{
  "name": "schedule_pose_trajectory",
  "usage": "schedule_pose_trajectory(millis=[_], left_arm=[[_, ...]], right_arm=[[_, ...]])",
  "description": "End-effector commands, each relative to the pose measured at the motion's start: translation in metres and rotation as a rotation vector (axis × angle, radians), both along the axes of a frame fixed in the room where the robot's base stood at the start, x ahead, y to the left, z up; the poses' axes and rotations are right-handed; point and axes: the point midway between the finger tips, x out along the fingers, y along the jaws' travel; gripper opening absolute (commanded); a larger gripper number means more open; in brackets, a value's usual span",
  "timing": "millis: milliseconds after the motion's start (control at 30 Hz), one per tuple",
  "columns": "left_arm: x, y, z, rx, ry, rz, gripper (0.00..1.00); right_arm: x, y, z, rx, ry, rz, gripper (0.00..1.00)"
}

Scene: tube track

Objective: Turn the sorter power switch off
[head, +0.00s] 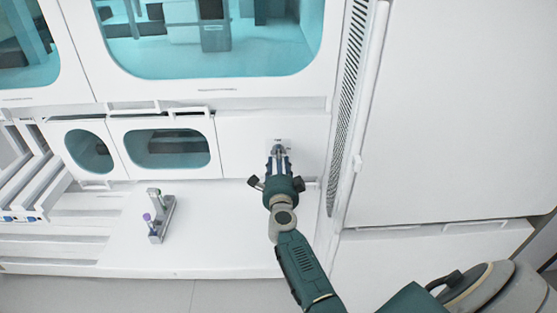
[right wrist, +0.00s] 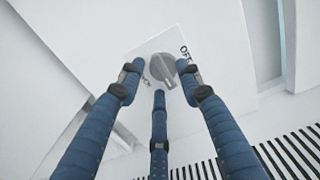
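The sorter power switch is a grey rotary knob (right wrist: 163,68) on a white plate, seen in the right wrist view. The label OFF (right wrist: 187,52) is printed to its upper right, and another label at its lower left is partly hidden by a finger. My right gripper (head: 279,150) reaches up to the white panel in the head view and covers most of the switch plate (head: 288,141). In the right wrist view its three blue fingers (right wrist: 160,76) stand around the knob, with small gaps, not clearly touching it. My left gripper is not in view.
A small grey rack (head: 161,218) with a purple-capped tube stands on the white counter (head: 215,225) to the left. Tracks (head: 55,235) lie farther left. Windows (head: 170,148) are left of the switch. A tall white cabinet (head: 455,120) with a vent stands to the right.

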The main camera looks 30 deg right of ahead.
Motion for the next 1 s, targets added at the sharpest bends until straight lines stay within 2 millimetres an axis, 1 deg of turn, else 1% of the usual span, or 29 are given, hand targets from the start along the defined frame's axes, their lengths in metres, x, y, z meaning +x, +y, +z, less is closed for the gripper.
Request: schedule_pose_trajectory(millis=[100, 367, 400, 467, 533, 567, 833, 1000], left_arm=[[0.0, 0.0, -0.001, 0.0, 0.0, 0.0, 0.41], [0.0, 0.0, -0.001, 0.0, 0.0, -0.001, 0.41], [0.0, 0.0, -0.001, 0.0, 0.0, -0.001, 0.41], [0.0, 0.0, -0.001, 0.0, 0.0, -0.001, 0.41], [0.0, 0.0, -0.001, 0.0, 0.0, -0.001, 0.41], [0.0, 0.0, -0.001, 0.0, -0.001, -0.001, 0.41], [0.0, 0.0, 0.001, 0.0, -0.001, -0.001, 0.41], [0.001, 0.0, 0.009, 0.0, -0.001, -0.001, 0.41]], right_arm=[[0.005, -0.003, 0.0, 0.0, 0.0, 0.0, 0.35], [0.005, -0.003, 0.0, 0.0, 0.0, 0.001, 0.35], [0.005, -0.003, 0.0, 0.0, 0.0, 0.001, 0.27], [0.005, -0.003, 0.0, 0.0, 0.0, 0.001, 0.15], [0.005, -0.003, 0.0, 0.0, 0.0, 0.001, 0.02], [0.005, -0.003, 0.0, 0.0, 0.0, 0.001, 0.0], [0.005, -0.003, 0.0, -0.011, 0.008, 0.001, 0.0], [0.005, -0.003, 0.002, -0.059, 0.038, 0.001, 0.0]])
